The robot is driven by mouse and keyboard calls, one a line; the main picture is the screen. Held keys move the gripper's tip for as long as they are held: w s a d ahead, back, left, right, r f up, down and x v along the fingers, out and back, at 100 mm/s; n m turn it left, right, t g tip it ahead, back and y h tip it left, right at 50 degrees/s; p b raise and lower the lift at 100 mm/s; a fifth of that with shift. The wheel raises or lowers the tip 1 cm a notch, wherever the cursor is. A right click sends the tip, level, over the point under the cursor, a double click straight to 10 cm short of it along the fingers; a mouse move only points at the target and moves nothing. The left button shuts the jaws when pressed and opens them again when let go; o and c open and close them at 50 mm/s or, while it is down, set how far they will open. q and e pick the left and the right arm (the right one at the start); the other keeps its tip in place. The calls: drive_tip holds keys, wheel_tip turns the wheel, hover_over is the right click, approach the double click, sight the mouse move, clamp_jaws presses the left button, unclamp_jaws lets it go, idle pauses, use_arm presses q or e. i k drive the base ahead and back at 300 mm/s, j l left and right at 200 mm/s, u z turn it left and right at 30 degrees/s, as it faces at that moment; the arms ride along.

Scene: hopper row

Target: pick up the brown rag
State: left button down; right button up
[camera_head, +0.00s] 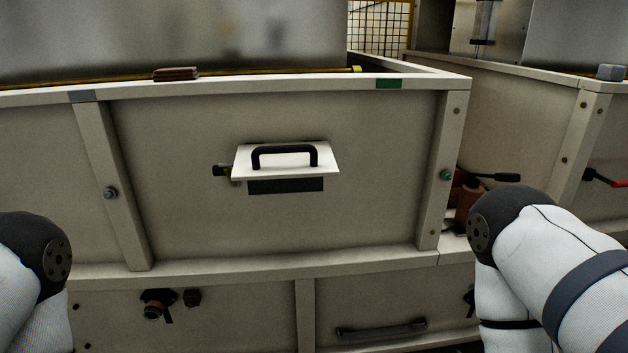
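A small reddish-brown folded item (176,74), which looks like the brown rag, lies flat on the top ledge of the near hopper, left of the middle. It sits against the grey metal wall behind it, beside a thin yellow strip. Nothing touches it from my side. My left and right arms show only as white and dark links at the lower left and lower right edges. Both grippers are outside the picture.
The beige hopper front (380,150) stands before me, with a white hatch (287,162) and its black handle sticking out. A second hopper (520,125) stands to the right, with a red-handled lever (604,178). A grey block (611,72) sits on its ledge. A dark bar handle (381,329) is low down.

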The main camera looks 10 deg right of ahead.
sight(183, 73)
drive_tip(key=i+j, duration=0.2)
drive_tip(key=j, duration=0.15)
drive_tip(key=i+j, duration=0.15)
drive_tip(key=j, duration=0.2)
drive_tip(key=i+j, duration=0.2)
drive_tip(key=j, duration=0.2)
